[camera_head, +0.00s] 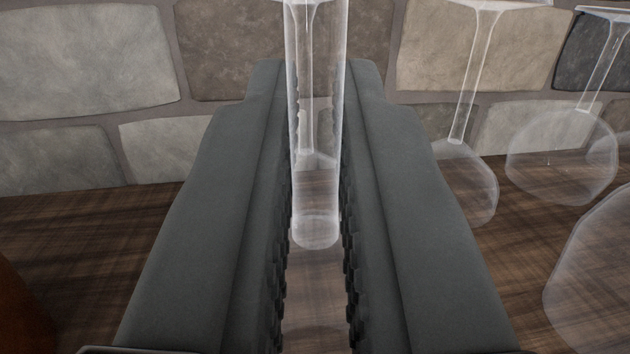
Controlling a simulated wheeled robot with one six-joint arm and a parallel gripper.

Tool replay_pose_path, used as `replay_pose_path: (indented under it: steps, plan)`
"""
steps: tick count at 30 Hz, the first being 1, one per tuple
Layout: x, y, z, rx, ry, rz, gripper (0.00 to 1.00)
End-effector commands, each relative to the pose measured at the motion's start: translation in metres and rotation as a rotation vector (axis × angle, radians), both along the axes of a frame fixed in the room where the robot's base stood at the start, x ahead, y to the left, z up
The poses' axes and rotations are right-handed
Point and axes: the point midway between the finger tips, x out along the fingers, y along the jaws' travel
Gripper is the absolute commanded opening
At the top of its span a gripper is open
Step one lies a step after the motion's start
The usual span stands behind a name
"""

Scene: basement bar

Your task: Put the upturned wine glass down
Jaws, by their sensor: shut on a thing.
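My gripper (317,90) reaches forward from the bottom of the view, its two dark grey jaws on either side of a clear glass piece. This piece, which I take as the upturned wine glass (316,215), is a see-through tube with a rounded lower end. It runs up past the top edge, so its full shape is hidden. A thin stem-like shape with a flared top shows through it; I cannot tell whether that belongs to it or to a glass behind. The jaws are shut on it. Whether it touches the wood below is unclear.
Several clear upturned glasses stand at the right: one near the jaw (467,175), one farther right (560,160), one cut off at the lower right (595,290). A stone wall (85,60) closes the back. Dark wood (110,245) is bare at left, beside a brown object (20,310).

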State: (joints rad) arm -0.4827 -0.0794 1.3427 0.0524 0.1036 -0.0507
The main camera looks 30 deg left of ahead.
Motion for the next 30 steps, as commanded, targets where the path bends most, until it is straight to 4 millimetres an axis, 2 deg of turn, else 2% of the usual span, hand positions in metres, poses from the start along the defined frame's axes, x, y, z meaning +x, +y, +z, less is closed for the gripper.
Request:
replay_pose_path:
  steps: [9,10,13,24,30]
  plan:
    - [0.0,0.0,-0.002,0.0,-0.001,0.0,0.0]
    - [0.0,0.0,-0.002,0.0,-0.001,0.0,0.11]
    - [0.0,0.0,-0.002,0.0,-0.001,0.0,0.31]
    - [0.0,0.0,0.001,0.0,0.0,0.0,0.31]
    - [-0.018,-0.01,-0.003,0.001,-0.002,0.0,0.31]
